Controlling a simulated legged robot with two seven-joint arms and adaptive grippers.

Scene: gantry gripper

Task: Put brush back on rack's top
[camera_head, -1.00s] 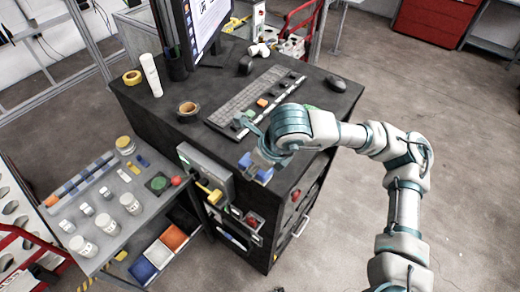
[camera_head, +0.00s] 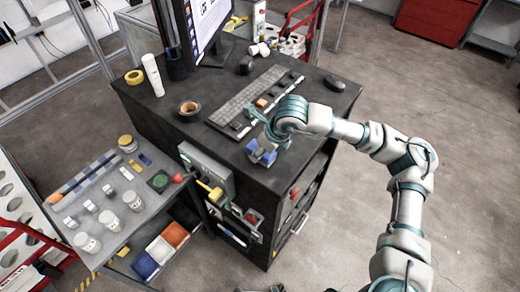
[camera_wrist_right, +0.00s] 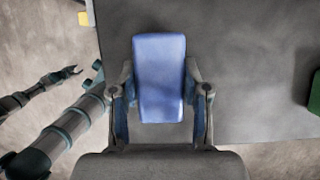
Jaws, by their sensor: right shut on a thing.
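The brush shows as a blue block (camera_wrist_right: 158,78) between the fingers of my right gripper (camera_wrist_right: 160,105) in the right wrist view. The fingers are shut on its two sides. In the head view my right gripper (camera_head: 268,144) holds the blue piece (camera_head: 266,158) at the front part of the dark rack's top (camera_head: 222,146). The gripper hides part of the brush. I cannot tell whether the brush touches the top.
A keyboard (camera_head: 246,100), a tape roll (camera_head: 188,109), a white bottle (camera_head: 152,75), a mouse (camera_head: 335,83) and a monitor (camera_head: 203,28) stand on the top. A side table (camera_head: 75,205) with jars is at the left.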

